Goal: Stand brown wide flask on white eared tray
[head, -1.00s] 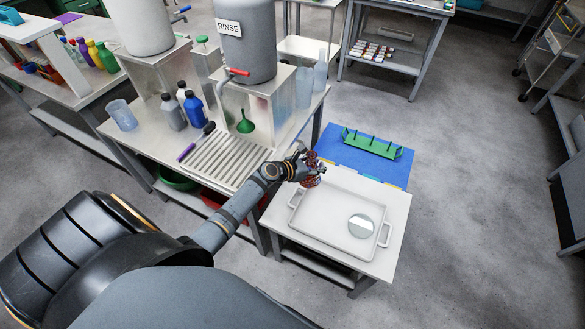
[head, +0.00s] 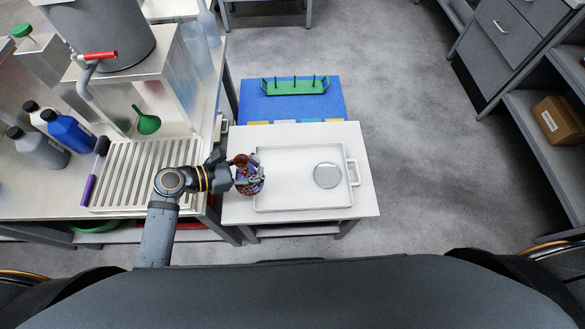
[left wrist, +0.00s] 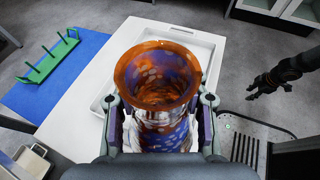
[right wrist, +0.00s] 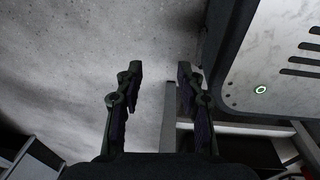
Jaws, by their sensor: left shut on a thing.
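The brown wide flask (head: 249,181) has a flared brown mouth and a speckled brown, blue and white body. My left gripper (head: 240,178) is shut around it. In the left wrist view the flask (left wrist: 157,80) stands between the two fingers, mouth toward the camera. The white eared tray (head: 290,206) lies on the small white table, and the flask overlaps its left end in the head view. I cannot tell the flask's height above it. A round glass dish (head: 327,175) sits in the tray's right part. My right gripper (right wrist: 155,85) is open and empty over the floor.
The blue mat (head: 300,108) with a green pegged rack (head: 295,86) lies behind the tray. At left, the sink bench holds a ribbed drainboard (head: 140,175), bottles (head: 70,132) and a green funnel (head: 146,121). The tray's middle is clear.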

